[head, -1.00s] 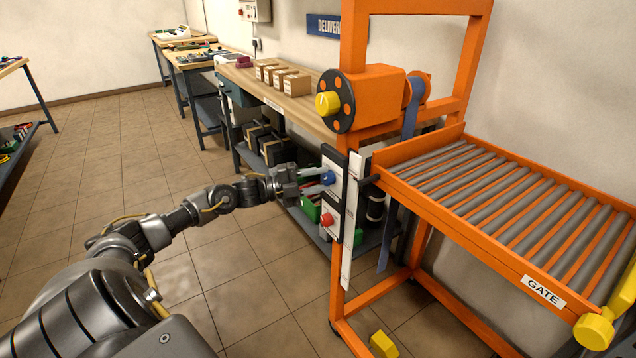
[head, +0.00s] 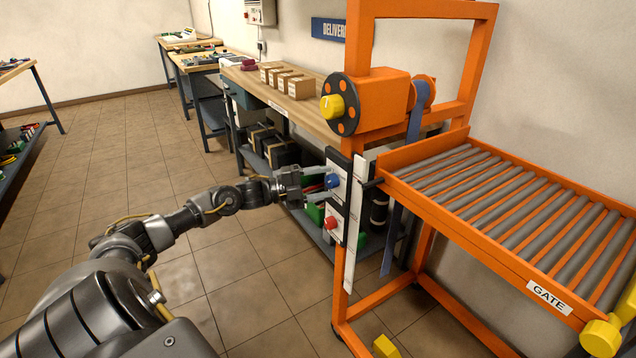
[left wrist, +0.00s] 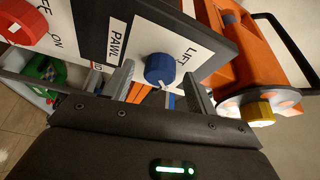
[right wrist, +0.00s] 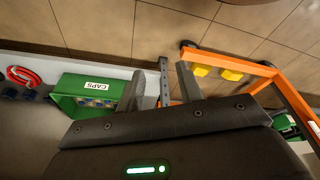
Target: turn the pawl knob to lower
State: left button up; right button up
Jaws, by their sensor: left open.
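The blue pawl knob (head: 332,181) sits on a white plate on the orange frame's post, above a red knob (head: 331,223). In the left wrist view the blue knob (left wrist: 160,68) shows close up, with a white pointer mark on its lower edge. The words PAWL and LIFT are beside it; no "lower" label is readable. My left gripper (head: 319,180) is open, its fingertips (left wrist: 158,76) on either side of the knob; I cannot tell whether they touch it. My right gripper (right wrist: 163,76) is open and empty, out of the head view.
The orange frame carries a roller bed (head: 500,205) with a GATE label and a drum with a yellow knob (head: 333,107). A bench with boxes (head: 290,83) stands behind. A green CAPS bin (right wrist: 90,95) shows near the right gripper.

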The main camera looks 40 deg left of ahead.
pick_arm(q)
jog(key=r+v, duration=0.1)
jog(key=v, duration=0.9)
jog(key=shift+s+a+f+p, duration=0.25)
jog(key=shift+s+f+p, duration=0.1)
jog(key=shift+f, duration=0.15)
pick_arm(e)
jog(key=shift+f, duration=0.75)
